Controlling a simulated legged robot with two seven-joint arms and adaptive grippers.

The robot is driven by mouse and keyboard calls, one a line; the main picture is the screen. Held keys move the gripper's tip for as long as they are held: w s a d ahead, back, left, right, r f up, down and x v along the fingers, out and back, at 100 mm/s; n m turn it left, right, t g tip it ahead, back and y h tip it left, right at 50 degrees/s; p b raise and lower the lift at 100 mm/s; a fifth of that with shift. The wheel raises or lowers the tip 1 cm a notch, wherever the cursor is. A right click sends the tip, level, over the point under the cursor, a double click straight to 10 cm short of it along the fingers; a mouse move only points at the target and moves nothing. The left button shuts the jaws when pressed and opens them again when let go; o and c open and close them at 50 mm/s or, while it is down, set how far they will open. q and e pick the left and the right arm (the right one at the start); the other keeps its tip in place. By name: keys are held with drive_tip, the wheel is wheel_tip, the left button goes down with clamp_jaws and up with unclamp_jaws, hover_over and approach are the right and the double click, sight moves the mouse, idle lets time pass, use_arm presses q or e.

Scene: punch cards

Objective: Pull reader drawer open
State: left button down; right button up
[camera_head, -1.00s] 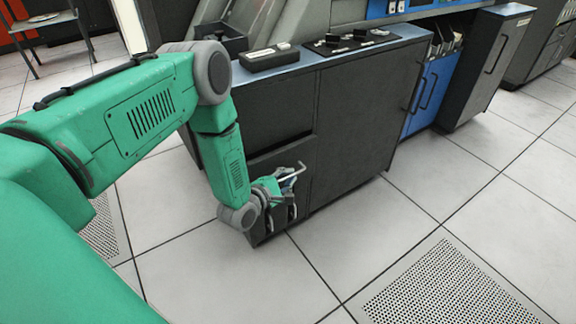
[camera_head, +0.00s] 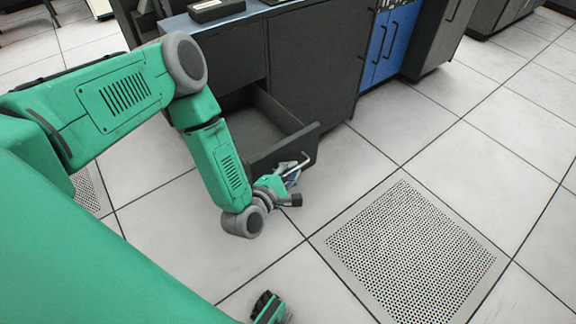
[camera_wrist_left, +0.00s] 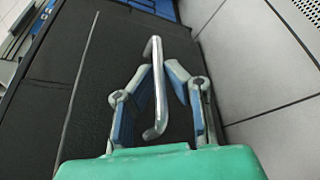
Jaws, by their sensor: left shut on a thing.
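The reader drawer (camera_head: 250,121) is pulled out of the dark cabinet (camera_head: 318,65), and its empty-looking inside shows from above. Its front panel faces my left gripper (camera_head: 288,176). The pale bar handle (camera_head: 303,161) stands out from that panel. In the left wrist view the handle (camera_wrist_left: 157,87) runs between the two fingers of my left gripper (camera_wrist_left: 163,98), which is shut on it. The drawer's dark front (camera_wrist_left: 75,90) is behind the handle there.
Blue cabinet doors (camera_head: 390,43) and a grey cabinet (camera_head: 438,38) stand to the right. A small dark box (camera_head: 217,10) lies on the cabinet top. The tiled floor in front is clear, with a flush perforated tile (camera_head: 410,250).

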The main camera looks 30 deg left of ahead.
use_arm(q)
drive_tip(key=shift+s+d, duration=0.25)
drive_tip(key=shift+d, duration=0.35)
drive_tip(key=shift+s+d, duration=0.25)
drive_tip(key=shift+d, duration=0.35)
drive_tip(key=c, duration=1.7)
unclamp_jaws()
drive_tip(key=shift+a, duration=0.15)
drive_tip(key=shift+o, duration=0.3)
drive_tip(key=shift+w+a+f, duration=0.1)
drive_tip(key=shift+a, duration=0.45)
drive_tip(key=v, duration=1.2)
use_arm(e)
drive_tip(key=shift+d+f, duration=0.1)
drive_tip(key=shift+d, duration=0.55)
use_arm(q)
drive_tip(key=shift+a, duration=0.1)
use_arm(e)
drive_tip(key=shift+a, duration=0.2)
